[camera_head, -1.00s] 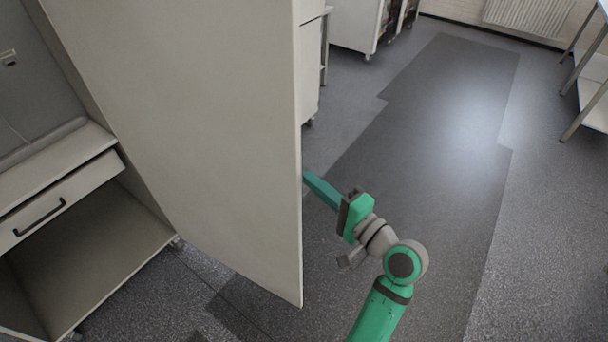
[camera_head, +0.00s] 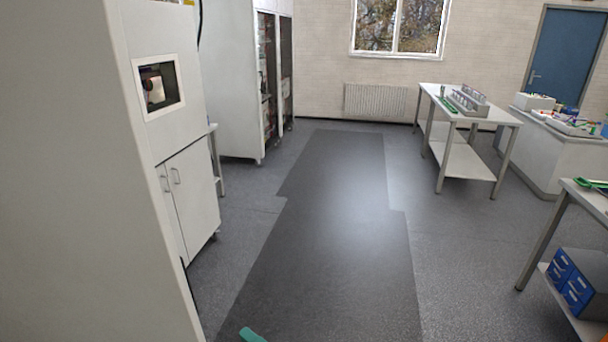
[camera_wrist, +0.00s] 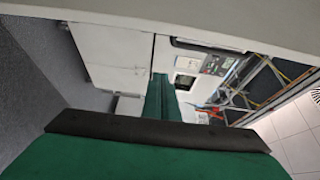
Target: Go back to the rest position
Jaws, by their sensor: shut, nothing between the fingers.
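My gripper (camera_wrist: 160,95) shows in the wrist view, its green fingers together and nothing between them. In the head view only a small green tip (camera_head: 251,335) of it shows at the bottom edge, over the dark floor strip. The rest of my arm is out of that view. A big pale door panel (camera_head: 80,180) fills the left of the head view. A pale panel edge (camera_wrist: 130,12) also crosses the top of the wrist view, close by; I cannot tell whether it is the same door.
A white cabinet (camera_head: 188,200) with a small window stands beyond the panel, and a tall cabinet (camera_head: 228,80) farther back. A table (camera_head: 440,95) and a bench with blue drawers (camera_head: 578,285) stand on the right. The dark floor strip (camera_head: 330,230) between is clear.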

